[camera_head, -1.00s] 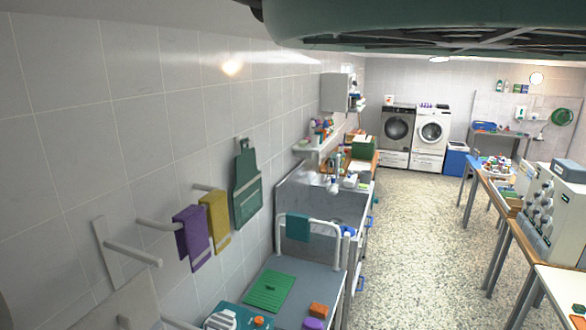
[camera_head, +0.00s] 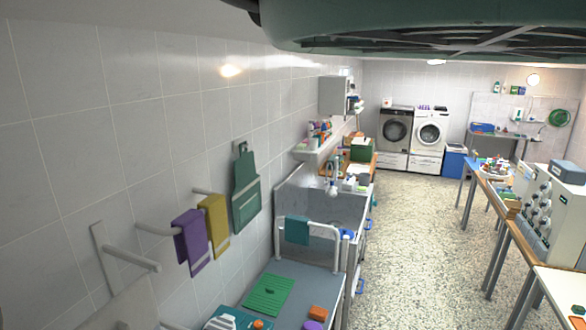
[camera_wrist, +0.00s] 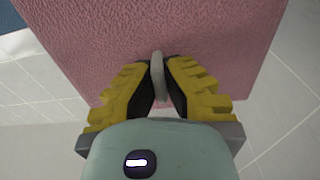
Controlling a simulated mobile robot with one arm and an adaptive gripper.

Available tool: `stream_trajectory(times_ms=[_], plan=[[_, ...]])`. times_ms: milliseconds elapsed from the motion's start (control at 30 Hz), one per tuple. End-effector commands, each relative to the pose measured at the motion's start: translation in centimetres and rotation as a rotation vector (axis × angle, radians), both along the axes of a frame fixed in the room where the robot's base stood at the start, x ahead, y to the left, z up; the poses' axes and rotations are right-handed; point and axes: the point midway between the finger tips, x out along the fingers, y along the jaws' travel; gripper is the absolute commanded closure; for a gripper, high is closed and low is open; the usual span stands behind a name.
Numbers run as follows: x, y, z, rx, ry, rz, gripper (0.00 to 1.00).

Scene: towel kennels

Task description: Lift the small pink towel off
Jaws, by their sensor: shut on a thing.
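The pink towel (camera_wrist: 200,28) fills the upper part of the wrist view as a broad, textured pink sheet. My gripper (camera_wrist: 160,78) has yellow, ridged fingers with dark pads, and they are closed in front of the towel near its lower edge. A narrow pale strip is pinched between the fingertips; it looks like a fold of the towel, though its colour is greyer. The pink towel and my gripper do not show in the head view.
Purple (camera_head: 192,240) and yellow (camera_head: 214,225) towels hang on wall bars, with a green apron (camera_head: 245,190) beyond. An empty bar (camera_head: 132,258) juts out nearer. A grey-topped table (camera_head: 310,278) with a teal cloth (camera_head: 297,229) on its rail stands below. Open floor (camera_head: 415,240) lies right.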

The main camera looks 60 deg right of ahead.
Motion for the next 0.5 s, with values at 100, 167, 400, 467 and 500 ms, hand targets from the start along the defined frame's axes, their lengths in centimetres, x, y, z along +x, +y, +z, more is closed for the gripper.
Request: stream_trajectory(times_ms=[100, 167, 400, 467, 500], plan=[[-1.8, 0.1, -0.6, -0.005, 0.018, 0.020, 1.00], [-2.3, 0.0, -0.6, -0.005, 0.017, 0.019, 1.00], [-4.4, -0.7, -0.5, -0.005, 0.015, 0.016, 1.00], [-4.8, -0.8, -0.5, -0.005, 0.013, 0.015, 1.00], [-5.0, -0.9, -0.4, -0.004, 0.012, 0.014, 1.00]])
